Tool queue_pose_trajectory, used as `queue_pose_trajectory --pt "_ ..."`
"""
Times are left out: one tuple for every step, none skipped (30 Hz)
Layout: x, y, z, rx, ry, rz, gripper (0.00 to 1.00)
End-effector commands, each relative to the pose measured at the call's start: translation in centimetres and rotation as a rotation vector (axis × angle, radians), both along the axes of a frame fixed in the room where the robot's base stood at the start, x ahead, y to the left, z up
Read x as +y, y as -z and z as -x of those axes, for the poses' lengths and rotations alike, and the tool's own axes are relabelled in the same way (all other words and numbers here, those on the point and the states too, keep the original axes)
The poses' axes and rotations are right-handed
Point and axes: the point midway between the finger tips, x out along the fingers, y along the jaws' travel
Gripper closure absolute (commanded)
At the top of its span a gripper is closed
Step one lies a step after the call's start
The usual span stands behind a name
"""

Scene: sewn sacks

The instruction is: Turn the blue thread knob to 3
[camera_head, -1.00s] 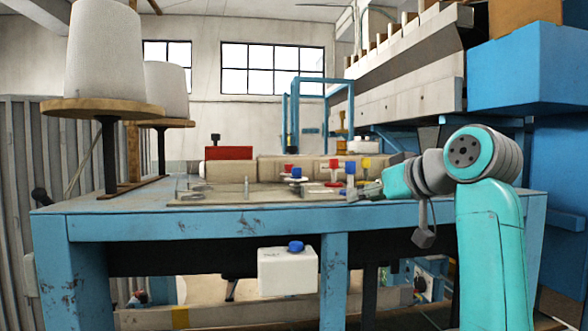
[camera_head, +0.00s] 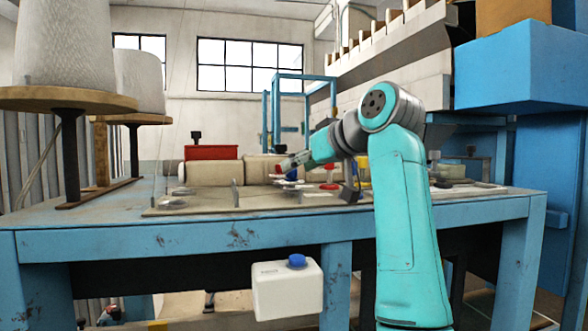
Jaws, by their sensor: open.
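A small blue knob (camera_head: 291,174) stands among coloured knobs on the blue worktable (camera_head: 165,239). Its dial and any numbers are too small to read. Another blue knob (camera_head: 297,260) sits on top of a white box (camera_head: 287,291) at the table's front. My gripper (camera_head: 288,164) is open, at the end of my turquoise arm, pointing left over the table. In the picture it is just above the small blue knob and close to a red knob (camera_head: 277,170). I cannot tell whether it touches either.
Large white thread cones (camera_head: 63,45) stand on wooden discs at the left. A red box (camera_head: 211,152) and pale sewn sacks (camera_head: 213,172) lie at the back. Blue and yellow pieces (camera_head: 363,164) show beside my arm. The table's front left is mostly clear.

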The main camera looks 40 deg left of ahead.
Motion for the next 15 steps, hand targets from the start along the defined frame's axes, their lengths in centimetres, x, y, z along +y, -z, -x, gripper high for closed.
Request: queue_pose_trajectory --pt "0.7 0.3 -0.2 0.001 -0.001 0.0 0.5" --pt "0.9 0.4 -0.3 0.001 0.0 0.0 0.5" --pt "1.3 0.6 -0.5 0.002 0.001 0.0 0.5" --pt "1.6 0.7 -0.5 0.002 0.001 0.0 0.5" --pt "1.8 0.8 -0.6 0.001 0.001 0.0 0.5" --pt "2.0 0.8 -0.7 0.0 0.001 -0.001 0.5" --pt "2.1 0.9 -0.7 0.001 0.001 0.0 0.5" --pt "2.3 1.0 -0.7 0.001 0.001 0.0 0.5" --pt "2.4 1.0 -0.8 0.001 0.001 0.0 0.5" --pt "2.4 1.0 -0.8 0.0 0.001 0.0 0.5" --pt "2.4 1.0 -0.8 0.0 0.001 0.0 0.5" --pt "2.4 1.1 -0.8 0.0 0.001 0.0 0.5" --pt "2.4 1.1 -0.8 0.0 0.001 0.0 0.5" --pt "2.4 1.1 -0.8 -0.001 0.001 -0.001 0.5" --pt "2.4 1.1 -0.8 -0.001 0.001 -0.001 0.5"
